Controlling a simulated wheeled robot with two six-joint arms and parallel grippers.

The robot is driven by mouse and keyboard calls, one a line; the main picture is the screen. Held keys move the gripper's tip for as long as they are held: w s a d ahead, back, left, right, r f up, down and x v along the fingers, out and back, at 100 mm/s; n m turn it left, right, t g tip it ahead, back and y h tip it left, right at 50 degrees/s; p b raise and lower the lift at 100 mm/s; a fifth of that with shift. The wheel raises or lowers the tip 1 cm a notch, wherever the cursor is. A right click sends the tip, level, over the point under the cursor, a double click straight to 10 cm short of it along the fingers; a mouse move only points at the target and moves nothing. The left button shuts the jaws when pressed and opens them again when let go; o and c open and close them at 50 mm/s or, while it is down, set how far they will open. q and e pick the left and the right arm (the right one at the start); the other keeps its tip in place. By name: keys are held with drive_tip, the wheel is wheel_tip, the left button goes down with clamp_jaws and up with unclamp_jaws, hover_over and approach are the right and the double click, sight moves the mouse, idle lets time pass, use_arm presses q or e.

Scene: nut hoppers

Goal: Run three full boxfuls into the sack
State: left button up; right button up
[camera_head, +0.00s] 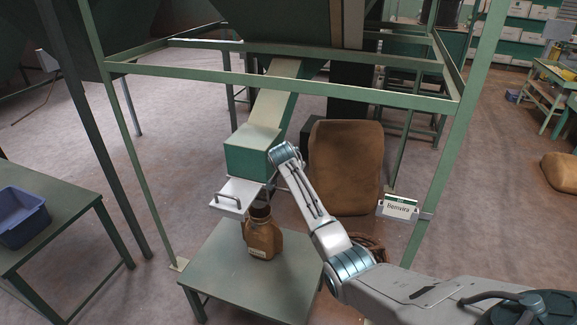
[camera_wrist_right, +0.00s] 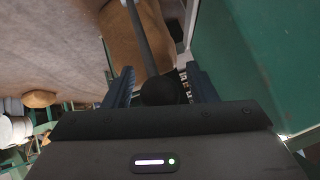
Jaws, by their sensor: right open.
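A green measuring box (camera_head: 247,160) sits at the lower end of the sloping chute (camera_head: 272,105). A white plate with a handle (camera_head: 238,194) sticks out below it. A small brown sack (camera_head: 263,238) with a dark neck stands upright on the low green table (camera_head: 225,275), under the box. My right gripper (camera_head: 271,182) is beside the box's right side, mostly hidden by its wrist. In the right wrist view its open fingers (camera_wrist_right: 160,82) stand on either side of a dark lever rod (camera_wrist_right: 140,35) with a black knob (camera_wrist_right: 160,91). Contact cannot be told. My left gripper is not in view.
A green frame (camera_head: 280,83) surrounds the chute, with a name sign (camera_head: 398,208) on its right post. A blue bin (camera_head: 22,222) sits on a left table (camera_head: 60,235). Floor between the tables is clear.

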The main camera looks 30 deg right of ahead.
drive_tip(key=b+v, duration=0.2)
drive_tip(key=v, duration=0.8)
drive_tip(key=shift+b, duration=0.35)
drive_tip(key=shift+a+r, duration=0.1)
